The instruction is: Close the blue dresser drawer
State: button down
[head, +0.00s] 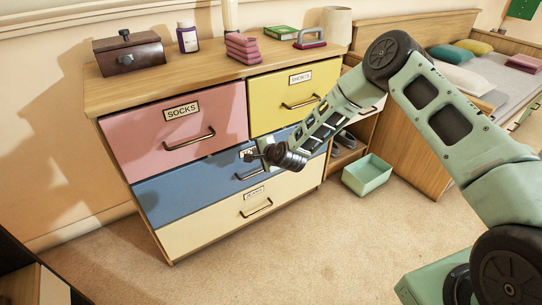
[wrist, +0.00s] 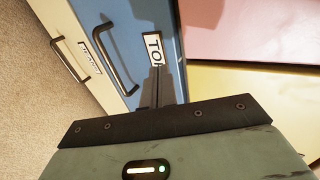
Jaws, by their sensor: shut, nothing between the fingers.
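The blue drawer (head: 185,189) is in the wide middle row of the wooden dresser, below the pink and yellow drawers. Its front looks flush or nearly so in the head view; I cannot tell whether a small gap is left. My gripper (head: 251,155) is at the blue front, above its dark handle, and partly hides its label. In the wrist view, my gripper's fingers (wrist: 157,84) are shut and empty, over the lower part of the label on the blue front (wrist: 146,28). The handle (wrist: 116,60) is to their left. I cannot tell whether the tips touch the front.
The pink drawer (head: 174,138), yellow drawer (head: 280,102) and cream bottom drawer (head: 215,225) look shut. Several small items stand on the dresser top (head: 190,80). A green bin (head: 367,176) stands on the carpet to the right. The carpet in front is clear.

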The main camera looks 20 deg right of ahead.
jog(key=p+v, duration=0.1)
jog(key=v, duration=0.7)
jog(key=s+a+r+n+g+y, duration=0.1)
jog(key=s+a+r+n+g, duration=0.3)
jog(key=s+a+r+n, duration=0.3)
jog(key=s+a+r+n+g+y, duration=0.1)
jog(key=s+a+r+n+g, duration=0.35)
jog(key=s, duration=0.55)
jog(key=s+d+r+n+g+h, duration=0.1)
jog(key=s+d+r+n+h, duration=0.3)
jog(key=s, duration=0.8)
jog(key=s+d+r+n+g+h, duration=0.1)
jog(key=s+d+r+n+g, duration=0.1)
jog(key=s+r+n, duration=0.75)
jog(key=s+r+m+p, duration=0.2)
jog(key=s+r+p, duration=0.1)
jog(key=r+p, duration=1.4)
jog(key=p, duration=0.3)
jog(key=shift+d+m, duration=0.3)
jog(key=shift+d, duration=0.05)
